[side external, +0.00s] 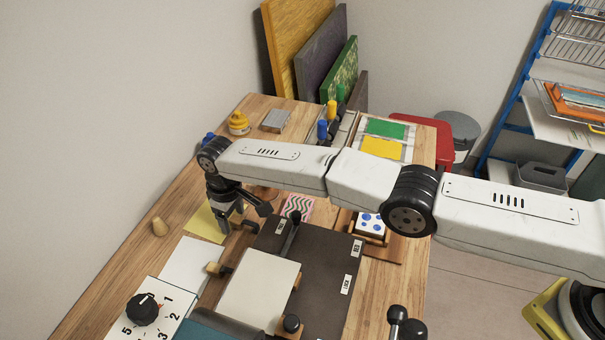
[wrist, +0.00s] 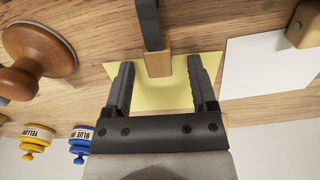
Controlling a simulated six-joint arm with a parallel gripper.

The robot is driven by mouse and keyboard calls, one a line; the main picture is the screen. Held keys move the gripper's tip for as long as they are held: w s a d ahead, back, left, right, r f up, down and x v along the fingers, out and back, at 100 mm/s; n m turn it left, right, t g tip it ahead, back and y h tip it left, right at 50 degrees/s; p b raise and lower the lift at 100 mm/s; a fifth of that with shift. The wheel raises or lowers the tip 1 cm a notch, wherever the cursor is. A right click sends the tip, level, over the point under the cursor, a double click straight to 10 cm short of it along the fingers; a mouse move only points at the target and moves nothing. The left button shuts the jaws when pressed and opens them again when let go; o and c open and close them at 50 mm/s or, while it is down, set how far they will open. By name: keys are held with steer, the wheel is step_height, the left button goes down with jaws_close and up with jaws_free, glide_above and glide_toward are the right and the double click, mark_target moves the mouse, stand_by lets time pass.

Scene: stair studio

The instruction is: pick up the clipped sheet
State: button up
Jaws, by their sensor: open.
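A yellow sheet (wrist: 150,95) lies on the wooden table below my gripper; it also shows in the side view (side external: 203,228), partly behind the gripper. A wooden block (wrist: 158,65) on the end of a dark bar (wrist: 149,20) overlaps the sheet's far edge, like a clip. My gripper (wrist: 160,66) is open, with one finger on each side of the block in the wrist view. In the side view my gripper (side external: 226,224) hangs fingers-down near the sheet's edge. I cannot tell whether the fingers touch the sheet or block.
A white sheet (side external: 183,262) with a wooden piece (side external: 214,269) at its edge lies nearby. A dark board (side external: 325,265) bears a cream sheet (side external: 255,285). A round wooden handle (wrist: 36,50) and ink jars labelled yellow (wrist: 37,138) and blue (wrist: 81,138) stand at left in the wrist view.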

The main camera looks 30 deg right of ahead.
mark_target(233, 217)
jaws_close()
steer(key=shift+r, duration=0.3)
step_height(233, 217, up, 10)
steer(key=shift+f, duration=0.25)
stand_by(0.6)
steer(key=shift+d, duration=0.1)
stand_by(0.5)
